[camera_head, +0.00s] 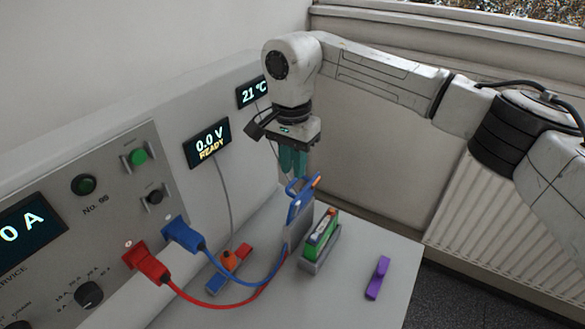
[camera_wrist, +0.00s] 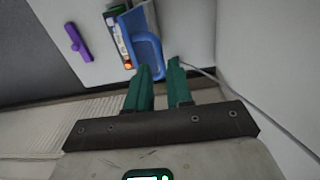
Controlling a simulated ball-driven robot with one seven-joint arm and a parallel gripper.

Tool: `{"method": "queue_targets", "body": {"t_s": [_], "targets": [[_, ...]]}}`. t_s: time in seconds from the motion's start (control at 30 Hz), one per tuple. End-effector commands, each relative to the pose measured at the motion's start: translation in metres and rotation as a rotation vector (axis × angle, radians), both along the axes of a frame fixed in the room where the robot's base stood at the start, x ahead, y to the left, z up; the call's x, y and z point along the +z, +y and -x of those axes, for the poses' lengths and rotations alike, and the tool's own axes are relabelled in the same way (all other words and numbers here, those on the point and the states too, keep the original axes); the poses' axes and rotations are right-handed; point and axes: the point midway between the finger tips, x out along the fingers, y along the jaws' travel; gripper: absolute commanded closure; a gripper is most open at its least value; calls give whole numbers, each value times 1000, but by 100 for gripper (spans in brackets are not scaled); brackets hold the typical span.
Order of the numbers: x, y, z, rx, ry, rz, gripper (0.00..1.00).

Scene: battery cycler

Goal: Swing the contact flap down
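The contact flap (camera_head: 301,206) is a blue plate standing steeply raised beside the green cell holder (camera_head: 322,236). It carries a blue loop handle and a small orange part at its top. In the wrist view the flap (camera_wrist: 146,48) lies just beyond my fingertips. My gripper (camera_head: 293,174) points down above the flap's upper end. Its green fingers show a gap between them in the wrist view (camera_wrist: 160,66), and part of the blue handle reaches toward that gap. I cannot tell whether the fingers touch it.
A purple bar (camera_head: 377,278) lies on the table (camera_head: 385,308) to the right. Red (camera_head: 147,263) and blue (camera_head: 184,233) plugs with cables enter the grey panel at left. The display reads 0.0 V READY.

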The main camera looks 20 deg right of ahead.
Motion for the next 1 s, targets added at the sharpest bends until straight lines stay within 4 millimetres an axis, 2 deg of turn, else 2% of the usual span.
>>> {"method": "queue_targets", "body": {"t_s": [0.1, 0.23, 0.57, 0.8, 1.0], "targets": [[-14, 0, 1, 0, 2, -1, 79], [-23, 0, 1, 0, 0, 0, 79], [-26, 0, 0, 0, -1, 0, 79], [-26, 0, 0, 0, -1, 0, 100], [-26, 0, 0, 0, -1, -1, 100]]}}
